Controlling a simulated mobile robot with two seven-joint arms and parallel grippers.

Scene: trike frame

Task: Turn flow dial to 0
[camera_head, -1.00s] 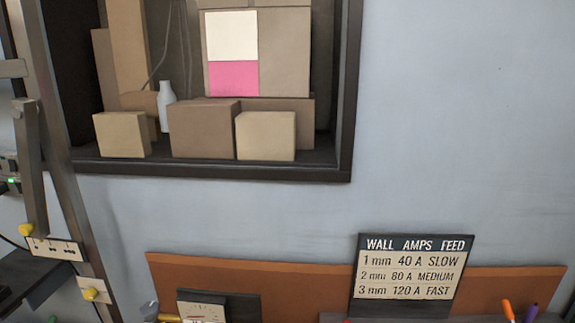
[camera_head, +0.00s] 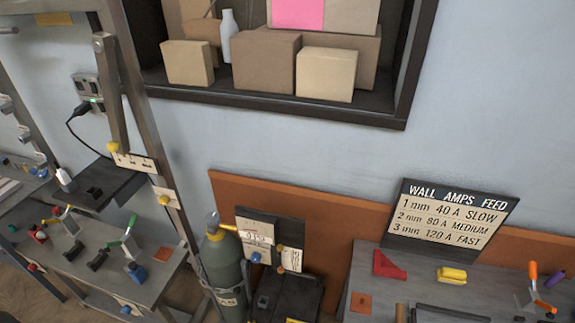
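No dial marked as the flow dial can be read at this size. Behind the green gas cylinder (camera_head: 223,270) stands a dark panel with a white gauge face (camera_head: 257,232). A small blue knob (camera_head: 255,257) sits below the gauge face, and a small orange knob (camera_head: 280,247) sits to its right beside a white scale plate (camera_head: 292,259). The markings and settings on them are too small to read. Neither of my grippers is in view.
A workbench (camera_head: 335,310) with a red block (camera_head: 388,265) and a yellow block (camera_head: 452,275) is at lower right. A tool-covered table (camera_head: 165,236) is at lower left beside a metal post (camera_head: 150,110). A wall sign (camera_head: 450,217) lists amps and feed.

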